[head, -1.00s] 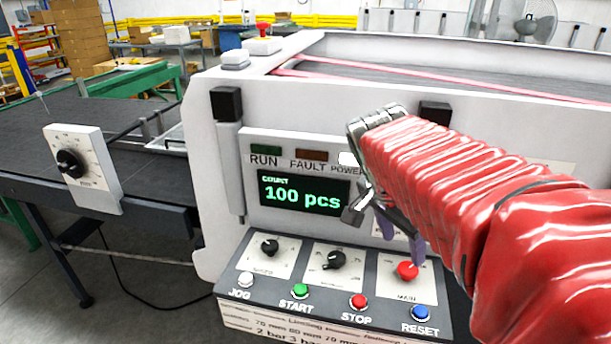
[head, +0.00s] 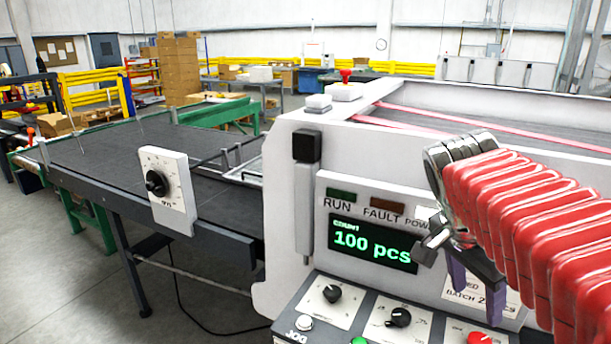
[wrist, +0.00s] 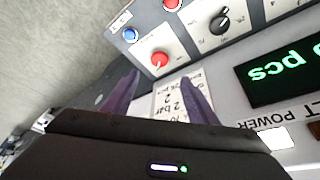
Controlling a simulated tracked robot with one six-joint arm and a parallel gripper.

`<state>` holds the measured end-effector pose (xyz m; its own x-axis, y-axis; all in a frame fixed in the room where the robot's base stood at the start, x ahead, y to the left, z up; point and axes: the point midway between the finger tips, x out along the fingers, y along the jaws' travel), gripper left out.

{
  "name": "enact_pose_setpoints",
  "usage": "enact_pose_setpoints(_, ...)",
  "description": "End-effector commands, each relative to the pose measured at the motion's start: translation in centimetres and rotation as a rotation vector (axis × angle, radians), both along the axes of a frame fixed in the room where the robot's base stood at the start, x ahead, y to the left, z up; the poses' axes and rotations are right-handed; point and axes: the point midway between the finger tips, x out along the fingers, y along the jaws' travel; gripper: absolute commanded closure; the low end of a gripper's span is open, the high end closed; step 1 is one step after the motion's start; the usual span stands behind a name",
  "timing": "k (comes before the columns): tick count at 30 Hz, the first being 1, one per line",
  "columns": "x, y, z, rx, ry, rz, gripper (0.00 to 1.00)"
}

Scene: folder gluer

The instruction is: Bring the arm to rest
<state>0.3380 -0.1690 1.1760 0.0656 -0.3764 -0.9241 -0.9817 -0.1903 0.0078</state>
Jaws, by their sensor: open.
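My red-sleeved arm reaches in from the right in the head view. My gripper (head: 474,272) hangs in front of the folder gluer's control panel (head: 442,291), over its lower right part. In the wrist view the two purple fingers of my gripper (wrist: 157,88) are spread apart with nothing between them. A paper label with print shows behind them. The count display (head: 373,243) reads 100 pcs in green. In the wrist view the red knob (wrist: 160,59) lies just beyond the fingers, apart from them.
The knob and button console (head: 352,312) juts out below the display. A red button (head: 346,75) sits on top of the machine. Open floor (head: 60,290) lies at lower left.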

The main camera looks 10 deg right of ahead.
Motion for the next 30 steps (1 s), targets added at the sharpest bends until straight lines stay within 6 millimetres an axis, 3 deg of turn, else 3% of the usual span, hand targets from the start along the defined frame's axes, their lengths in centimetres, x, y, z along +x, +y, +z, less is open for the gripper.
enact_pose_setpoints(6,1.0,0.4,-0.5,-0.002,0.033,0.187,0.47)
enact_pose_setpoints(13,1.3,2.7,-3.5,0.023,0.077,0.523,0.47)
enact_pose_setpoints(22,0.2,8.6,-7.0,0.004,0.051,1.002,0.47)
enact_pose_setpoints(30,-2.7,14.8,-9.6,-0.044,-0.039,1.322,0.47)
